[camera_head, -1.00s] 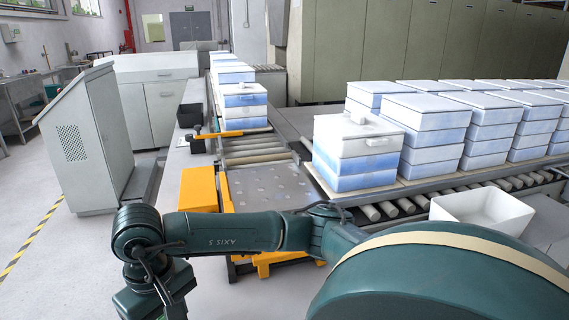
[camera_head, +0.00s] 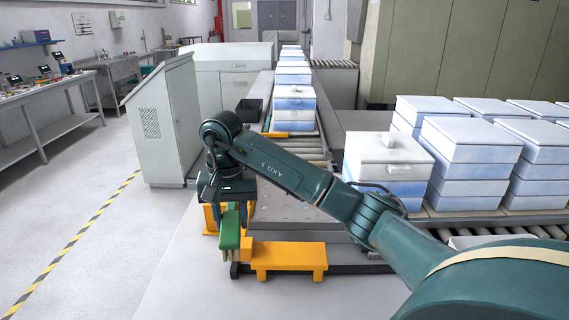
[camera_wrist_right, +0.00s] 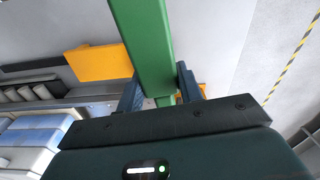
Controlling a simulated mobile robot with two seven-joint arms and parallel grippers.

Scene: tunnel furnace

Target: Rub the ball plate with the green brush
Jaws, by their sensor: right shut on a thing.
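The green brush (camera_head: 230,232) hangs from my right gripper (camera_head: 232,207), at the near left of the ball plate. In the right wrist view the green brush (camera_wrist_right: 145,45) runs between the two dark fingers of the right gripper (camera_wrist_right: 160,90), which is shut on it. The ball plate (camera_head: 287,213) is a grey flat plate at the end of the roller track, partly hidden by my right arm. The brush appears apart from the plate's surface; its exact height is hard to tell. My left gripper is not in view.
Yellow brackets (camera_head: 290,257) stand at the plate's near edge. Stacked white-and-blue boxes (camera_head: 388,165) stand on the right, and more (camera_head: 293,108) line the track behind. A grey cabinet (camera_head: 165,125) stands at left, with free floor (camera_head: 60,210) beside it.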

